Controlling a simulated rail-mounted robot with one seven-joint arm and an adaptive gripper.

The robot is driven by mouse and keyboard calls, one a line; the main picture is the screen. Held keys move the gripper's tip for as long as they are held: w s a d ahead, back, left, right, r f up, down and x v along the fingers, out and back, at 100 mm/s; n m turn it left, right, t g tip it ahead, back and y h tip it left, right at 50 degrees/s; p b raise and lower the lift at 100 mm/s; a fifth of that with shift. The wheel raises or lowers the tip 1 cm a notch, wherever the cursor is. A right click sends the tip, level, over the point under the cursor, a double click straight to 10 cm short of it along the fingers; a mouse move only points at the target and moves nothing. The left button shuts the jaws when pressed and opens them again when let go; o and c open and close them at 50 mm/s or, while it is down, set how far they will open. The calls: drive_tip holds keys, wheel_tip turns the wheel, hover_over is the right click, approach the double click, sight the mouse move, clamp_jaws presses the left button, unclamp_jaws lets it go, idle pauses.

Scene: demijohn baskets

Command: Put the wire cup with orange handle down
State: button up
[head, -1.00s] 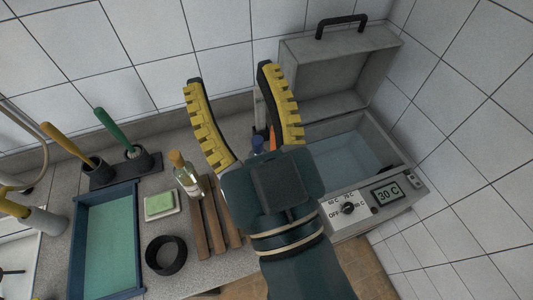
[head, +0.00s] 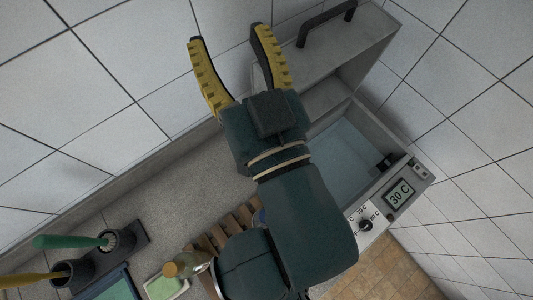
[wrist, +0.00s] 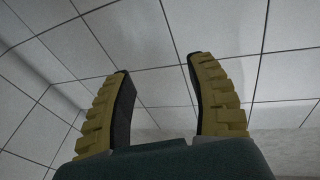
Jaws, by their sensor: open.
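My gripper (head: 227,36) is open and empty, raised in front of the tiled wall. In the wrist view its two yellow-ridged fingers (wrist: 158,66) stand wide apart with only wall tiles between and beyond them. I cannot make out the wire cup with the orange handle in either current view; my arm covers part of the counter and the left side of the water bath. The slatted wooden rack (head: 217,238) shows partly beside my arm, with a bit of something blue at its right end.
The water bath (head: 402,167) stands open at right, its display reading 30 C. Its raised lid (head: 340,50) has a black handle. A corked bottle (head: 186,266), a green soap block (head: 163,287) and a brush stand (head: 125,250) are at lower left. The counter (head: 160,205) behind them is clear.

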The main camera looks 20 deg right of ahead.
wheel_tip(320, 180, down, 10)
drive_tip(key=s+d+m+g+p, duration=0.25)
drive_tip(key=m+g+p, duration=0.25)
drive_tip(key=g+p, duration=0.5)
drive_tip(key=s+f+m+g+p, duration=0.1)
drive_tip(key=s+f+g+p, duration=0.1)
drive_tip(key=s, duration=0.4)
drive_tip(key=s+a+f+m+g+p, duration=0.1)
drive_tip(key=s+f+m+g+p, duration=0.1)
drive_tip(key=s+g+p, duration=0.2)
drive_tip(key=s+f+m+g+p, duration=0.1)
drive_tip(key=s+f+g+p, duration=0.2)
drive_tip(key=s, duration=0.6)
drive_tip(key=shift+s+a+m+g+y+p, duration=0.1)
drive_tip(key=shift+a+m+g+y+p, duration=0.3)
drive_tip(key=shift+g+p, duration=0.3)
wheel_tip(320, 180, down, 6)
drive_tip(key=shift+f+p, duration=0.15)
drive_tip(key=shift+p, duration=0.2)
clamp_jaws()
drive_tip(key=shift+w, duration=0.2)
